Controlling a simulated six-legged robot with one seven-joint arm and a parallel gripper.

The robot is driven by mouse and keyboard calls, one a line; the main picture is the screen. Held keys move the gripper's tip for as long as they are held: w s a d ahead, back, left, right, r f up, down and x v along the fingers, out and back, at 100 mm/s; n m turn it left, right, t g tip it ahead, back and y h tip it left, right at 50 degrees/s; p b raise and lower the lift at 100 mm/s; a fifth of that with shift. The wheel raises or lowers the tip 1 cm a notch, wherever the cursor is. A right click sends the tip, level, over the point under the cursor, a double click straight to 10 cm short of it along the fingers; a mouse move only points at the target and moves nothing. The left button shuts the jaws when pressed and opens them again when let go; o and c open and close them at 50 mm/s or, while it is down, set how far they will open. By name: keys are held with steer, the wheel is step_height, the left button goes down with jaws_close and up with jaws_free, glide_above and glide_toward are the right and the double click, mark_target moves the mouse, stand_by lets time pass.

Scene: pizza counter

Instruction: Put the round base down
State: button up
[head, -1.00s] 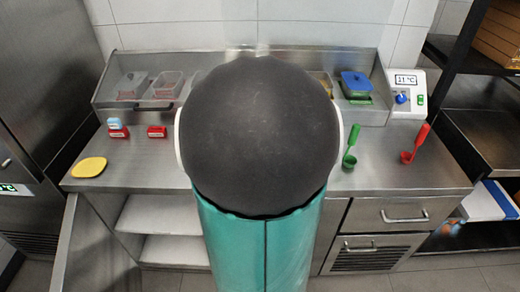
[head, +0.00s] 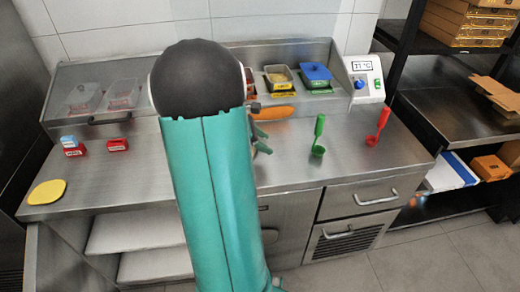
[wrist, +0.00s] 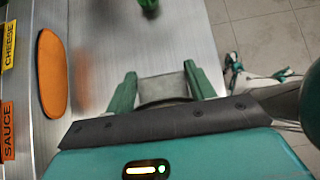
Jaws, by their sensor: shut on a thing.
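My gripper (head: 262,139) is over the front middle of the steel counter (head: 300,165), its green fingers partly hidden by my arm. In the wrist view my gripper (wrist: 162,90) has its two green fingers set apart, with a flat grey piece (wrist: 163,88) between them. This is the only thing seen between the fingers, and I take it for the round base. Its outline is mostly hidden, so its shape and any contact with the counter cannot be told.
An orange oval piece (head: 273,113) lies behind my gripper, below the tubs. A green scoop (head: 318,148) and a red scoop (head: 372,138) stand to the right. A yellow pad (head: 47,192) and small red boxes (head: 117,144) are on the left.

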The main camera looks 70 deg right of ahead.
mark_target(261, 158)
steer(key=d+f, duration=0.1)
steer(key=w+d+f, duration=0.1)
steer(key=f, duration=0.1)
steer(key=shift+w+d, duration=0.1)
steer(key=shift+w, duration=0.05)
steer(key=shift+f, duration=1.5)
steer(key=o, duration=1.3)
steer(key=shift+f, duration=0.1)
steer(key=v, duration=1.2)
